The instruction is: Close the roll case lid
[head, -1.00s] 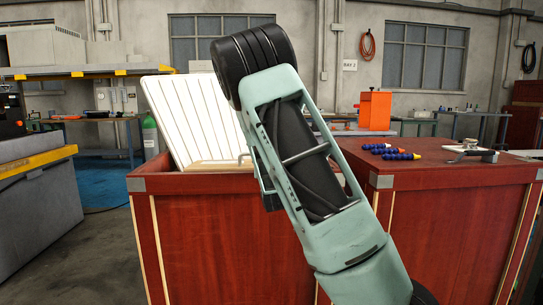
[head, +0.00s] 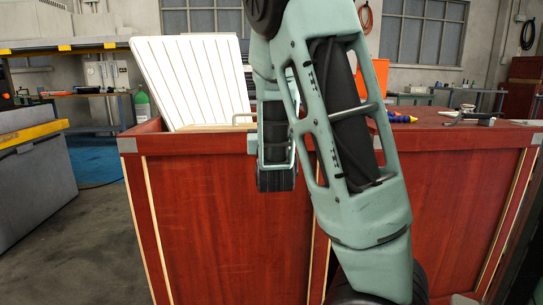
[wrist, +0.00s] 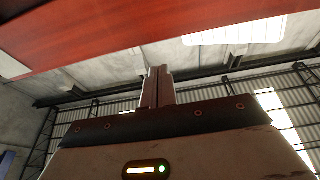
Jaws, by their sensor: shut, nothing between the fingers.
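The roll case (head: 220,220) is a dark red box with pale edge strips and grey corners. Its lid (head: 195,80) stands open at the back left, tilted backward, showing a white face with thin dark lines. A thin metal handle (head: 243,117) shows near the lid's lower right, partly behind my arm. My gripper (wrist: 157,72) shows in the wrist view with its two fingers together and nothing between them. In the head view my arm crosses the case front, and I cannot make out the fingers there.
A red surface (wrist: 110,30) fills the top of the wrist view, close by; I cannot tell which part it is. Open floor (head: 85,240) lies left.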

